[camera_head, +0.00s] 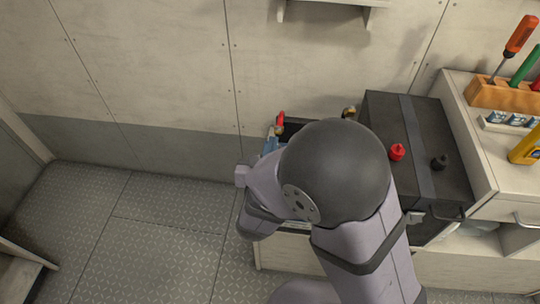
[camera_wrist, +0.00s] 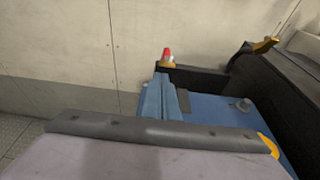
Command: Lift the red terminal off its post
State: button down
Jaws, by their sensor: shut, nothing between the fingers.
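The red terminal (camera_head: 281,118), red with a brass-coloured lower part, stands at the back left of the battery area, left of my arm in the head view. In the wrist view the red terminal (camera_wrist: 167,53) stands upright just beyond the fingertips, apart from them in the picture. Its post is hidden. My gripper (camera_wrist: 161,78) shows as two blue-grey fingers close together, shut and empty, pointing toward the terminal. In the head view my arm hides most of the gripper and battery. The blue battery top (camera_wrist: 215,103) shows to the right of the fingers.
A second brass-coloured clamp (camera_wrist: 265,45) on a black part stands to the right. A black box (camera_head: 375,105) with red cap (camera_head: 397,152) and black cap (camera_head: 439,162) stands right of my arm. The wall (camera_head: 160,70) is close behind. Left floor (camera_head: 140,225) is clear.

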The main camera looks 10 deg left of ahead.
aim_at(275, 130)
jog(key=shift+x, duration=1.2)
jog(key=shift+r, duration=0.15)
jog(key=r+p, duration=0.1)
jog(key=p, duration=0.1)
jog(key=r+g+p, duration=0.1)
jog(key=p, duration=0.2)
jog(key=shift+w+r+g, duration=0.25)
jog(key=shift+w+g, duration=0.05)
jog(key=shift+w, duration=0.1)
jog(key=p, duration=0.1)
jog(key=r+g+p, duration=0.1)
jog(key=shift+w+r+p, duration=0.1)
jog(key=shift+w+p, duration=0.2)
jog(key=shift+p, duration=0.05)
jog(key=r+g+p, duration=0.1)
jog(key=p, duration=0.1)
jog(key=w+g+p, duration=0.1)
jog(key=p, duration=0.2)
jog(key=shift+w+r, duration=0.25)
jog(key=shift+r, duration=0.15)
jog(key=p, duration=0.1)
jog(key=g+p, duration=0.1)
jog(key=p, duration=0.1)
jog(key=shift+w+r, duration=0.2)
jog(key=shift+w, duration=0.2)
jog(key=shift+w+p, duration=0.15)
jog(key=shift+p, duration=0.3)
